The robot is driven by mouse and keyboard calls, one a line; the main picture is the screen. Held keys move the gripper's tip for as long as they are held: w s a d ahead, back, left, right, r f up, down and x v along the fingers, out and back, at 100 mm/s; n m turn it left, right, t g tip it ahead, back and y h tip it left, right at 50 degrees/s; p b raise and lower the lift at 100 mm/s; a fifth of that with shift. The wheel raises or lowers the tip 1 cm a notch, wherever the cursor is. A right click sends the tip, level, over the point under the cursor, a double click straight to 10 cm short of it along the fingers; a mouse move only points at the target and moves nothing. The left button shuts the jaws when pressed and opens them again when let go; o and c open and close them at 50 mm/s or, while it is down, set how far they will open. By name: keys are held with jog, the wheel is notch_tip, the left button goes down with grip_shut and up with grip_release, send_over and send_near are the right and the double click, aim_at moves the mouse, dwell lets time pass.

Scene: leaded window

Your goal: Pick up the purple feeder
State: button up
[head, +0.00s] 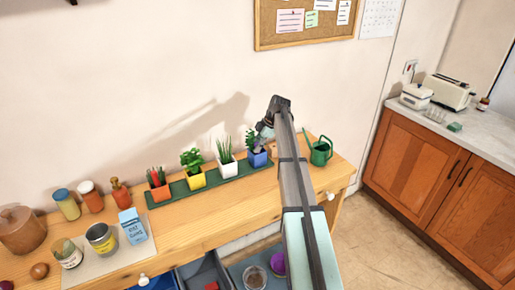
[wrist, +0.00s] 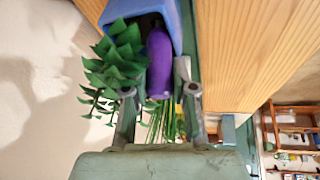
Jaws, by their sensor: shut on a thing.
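The purple feeder (wrist: 159,62) is a smooth, rounded upright piece in the wrist view, at the mouth of the blue pot (wrist: 175,22) beside a leafy green plant (wrist: 118,58). My gripper (wrist: 158,90) is shut on the feeder, with one finger on each side of it. The feeder's far end is hidden in or behind the pot. In the head view my gripper (head: 266,128) is over the blue pot (head: 258,158) at the right end of the plant row. The feeder cannot be made out there.
Orange (head: 159,190), yellow (head: 196,180) and white (head: 227,169) planted pots stand left on a green tray (head: 178,191). A green watering can (head: 320,152) stands close on the right. Jars, a tin (head: 101,238) and a blue carton (head: 132,226) are at left. The wall is close behind.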

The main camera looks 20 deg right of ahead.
jog(key=shift+r, duration=0.15)
notch_tip(320, 180, up, 26)
jog(key=b, duration=0.3)
dwell(1.2)
